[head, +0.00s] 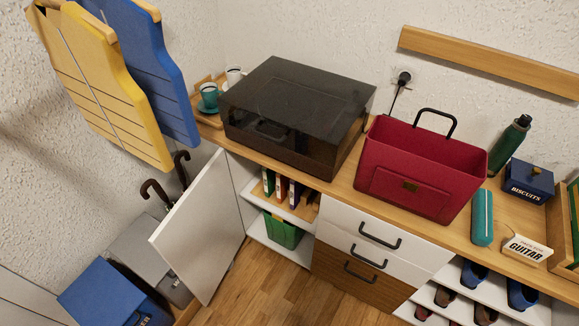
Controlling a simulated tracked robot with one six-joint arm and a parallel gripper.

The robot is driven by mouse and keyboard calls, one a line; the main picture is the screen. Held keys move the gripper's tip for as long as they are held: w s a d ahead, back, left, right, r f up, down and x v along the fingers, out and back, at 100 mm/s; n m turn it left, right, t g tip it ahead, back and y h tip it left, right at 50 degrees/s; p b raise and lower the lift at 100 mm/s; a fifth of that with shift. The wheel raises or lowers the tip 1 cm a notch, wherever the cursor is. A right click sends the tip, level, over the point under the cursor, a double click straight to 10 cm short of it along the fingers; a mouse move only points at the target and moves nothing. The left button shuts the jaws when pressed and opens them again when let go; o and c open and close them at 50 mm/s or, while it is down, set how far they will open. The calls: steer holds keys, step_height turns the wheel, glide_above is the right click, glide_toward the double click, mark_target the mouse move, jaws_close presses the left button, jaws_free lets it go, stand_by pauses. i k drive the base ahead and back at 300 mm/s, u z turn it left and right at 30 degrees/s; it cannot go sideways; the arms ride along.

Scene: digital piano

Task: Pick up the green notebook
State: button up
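No object in the head view is clearly a green notebook. A small upright green-spined item (268,181), perhaps a book or binder, stands on the upper shelf of the open cabinet, at the left end of a short row. Beside it are a red-spined item (281,188) and another dark one (295,197). Something green also shows at the right edge (575,222), in a wooden holder and cut off by the frame. My gripper is not in view.
The cabinet door (203,228) stands open to the left. A green bin (283,231) sits on the lower shelf. On the wooden top (336,186) are a dark smoked-lid box (297,105), a red basket (420,165), a teal case (482,217) and a "GUITAR" sign (527,249).

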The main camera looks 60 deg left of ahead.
mark_target(269, 176)
steer(key=i, duration=0.6)
steer(key=u, duration=4.8)
steer(key=i, duration=0.1)
steer(key=z, duration=0.65)
